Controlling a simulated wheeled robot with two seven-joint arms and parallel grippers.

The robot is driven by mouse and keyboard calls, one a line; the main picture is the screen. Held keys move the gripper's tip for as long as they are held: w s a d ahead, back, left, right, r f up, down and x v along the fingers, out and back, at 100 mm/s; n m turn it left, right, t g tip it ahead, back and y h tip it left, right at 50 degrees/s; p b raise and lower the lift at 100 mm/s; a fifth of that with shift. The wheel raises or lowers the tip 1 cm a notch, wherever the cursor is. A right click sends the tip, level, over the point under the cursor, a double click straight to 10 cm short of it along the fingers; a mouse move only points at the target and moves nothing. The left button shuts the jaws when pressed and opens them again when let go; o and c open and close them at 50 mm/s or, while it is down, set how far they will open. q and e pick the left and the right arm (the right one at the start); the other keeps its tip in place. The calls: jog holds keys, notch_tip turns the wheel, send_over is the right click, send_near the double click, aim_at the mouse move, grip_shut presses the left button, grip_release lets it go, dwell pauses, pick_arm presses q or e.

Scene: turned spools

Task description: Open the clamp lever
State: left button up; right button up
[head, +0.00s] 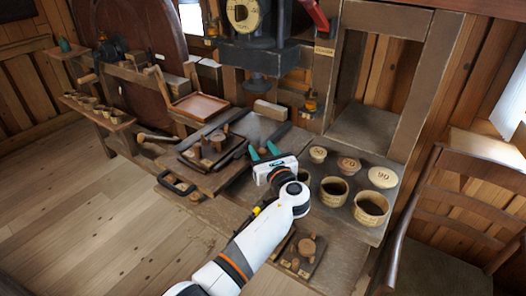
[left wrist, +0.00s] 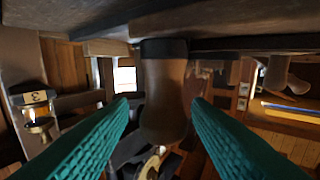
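My left gripper (head: 263,151) is over the dark workbench, its two teal fingers apart and pointing toward the back of the bench. In the left wrist view the fingers (left wrist: 161,104) are spread, with a brown wooden handle (left wrist: 165,95) with a dark collar showing between them. Gaps show on both sides of the handle, and I cannot tell its depth or whether it is the clamp lever's grip. My right gripper is not in view.
A dark tray with small spools (head: 207,146) lies to the left. A black machine with a yellow dial (head: 243,14) stands behind. A wooden block (head: 270,109) and brass lamp (head: 311,101) are at the back.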

pick_arm(q)
notch_tip(320, 180, up, 10)
dwell(0.7)
